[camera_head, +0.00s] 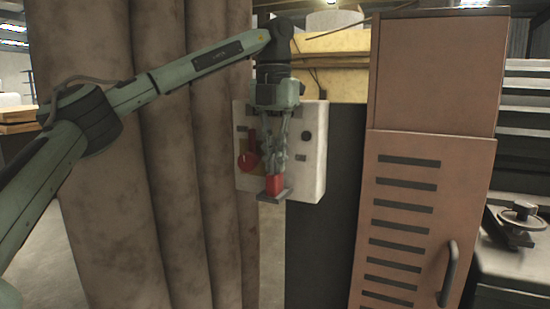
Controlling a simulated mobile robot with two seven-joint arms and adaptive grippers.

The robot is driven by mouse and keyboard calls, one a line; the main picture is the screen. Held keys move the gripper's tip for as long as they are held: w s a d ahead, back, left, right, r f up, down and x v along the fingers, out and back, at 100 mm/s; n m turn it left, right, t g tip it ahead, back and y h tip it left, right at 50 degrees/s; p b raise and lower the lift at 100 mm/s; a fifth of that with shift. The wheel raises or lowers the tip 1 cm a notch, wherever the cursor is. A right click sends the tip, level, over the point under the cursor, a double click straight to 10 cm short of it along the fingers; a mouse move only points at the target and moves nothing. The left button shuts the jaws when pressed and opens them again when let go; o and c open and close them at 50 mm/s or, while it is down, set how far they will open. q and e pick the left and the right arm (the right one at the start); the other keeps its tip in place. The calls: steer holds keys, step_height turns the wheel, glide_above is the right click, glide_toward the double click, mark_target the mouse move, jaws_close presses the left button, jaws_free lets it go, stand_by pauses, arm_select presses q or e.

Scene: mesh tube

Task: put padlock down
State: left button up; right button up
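A small red padlock (274,185) is in front of the lower part of a pale wall box (312,180). My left gripper (275,172) points down from above, with its fingertips at the top of the padlock. It looks shut on the padlock, though the fingers partly hide the grip. A small grey ledge (271,199) sits right under the padlock. I cannot tell whether the padlock touches it. My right gripper is not in view.
A red switch handle (247,161) is on the box, left of my gripper. A tall brown cabinet (425,170) with slots and a dark handle stands to the right. Machinery (515,225) is at the far right.

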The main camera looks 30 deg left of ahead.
arm_select(q)
steer(key=o, duration=0.4)
steer(key=shift+c, duration=0.2)
step_height(320, 180, up, 12)
steer(key=shift+r, duration=0.2)
stand_by(0.3)
